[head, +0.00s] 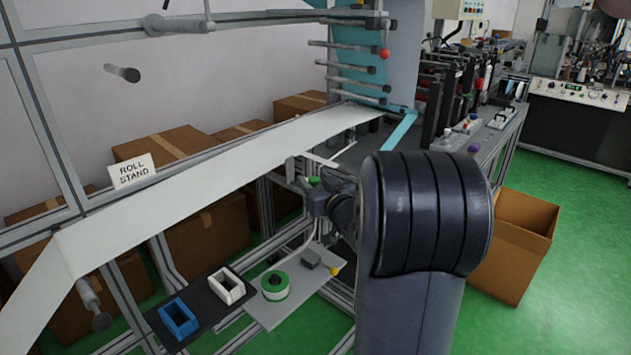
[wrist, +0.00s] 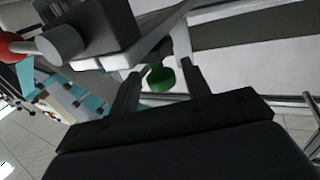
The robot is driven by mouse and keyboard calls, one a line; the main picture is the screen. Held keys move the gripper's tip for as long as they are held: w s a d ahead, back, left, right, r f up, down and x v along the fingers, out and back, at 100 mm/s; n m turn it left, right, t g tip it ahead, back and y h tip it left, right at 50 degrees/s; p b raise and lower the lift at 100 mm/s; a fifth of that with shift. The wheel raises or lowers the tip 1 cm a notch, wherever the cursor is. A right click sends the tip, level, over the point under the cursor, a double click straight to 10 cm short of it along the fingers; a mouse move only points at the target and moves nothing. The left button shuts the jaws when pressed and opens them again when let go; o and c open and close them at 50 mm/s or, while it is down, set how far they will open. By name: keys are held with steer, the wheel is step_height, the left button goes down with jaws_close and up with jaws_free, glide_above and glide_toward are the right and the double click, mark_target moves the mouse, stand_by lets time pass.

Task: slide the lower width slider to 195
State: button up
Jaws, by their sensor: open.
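A green knob (wrist: 160,79) shows between the two fingers of my gripper (wrist: 160,92) in the wrist view. It looks like the slider's knob, but I cannot tell for sure. My gripper is open, with a finger on each side of the knob; I cannot tell whether either touches it. In the head view my gripper (head: 310,188) is beneath the white web, and a small green part (head: 314,181) shows beside it. My own arm hides much of the area to the right. No scale or number for 195 can be read.
The white web (head: 220,165) slopes above my gripper. Below are a green-and-white roll (head: 274,286) on a grey plate, a blue frame (head: 178,319) and a white frame (head: 227,286). An open cardboard box (head: 515,245) stands on the right. A red ball (wrist: 8,47) shows in the wrist view.

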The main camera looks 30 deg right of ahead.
steer(key=s, duration=1.1)
steer(key=shift+a, duration=0.25)
steer(key=shift+w, duration=0.15)
steer(key=w, duration=1.2)
steer(key=shift+w+a, duration=0.2)
steer(key=shift+w, duration=0.5)
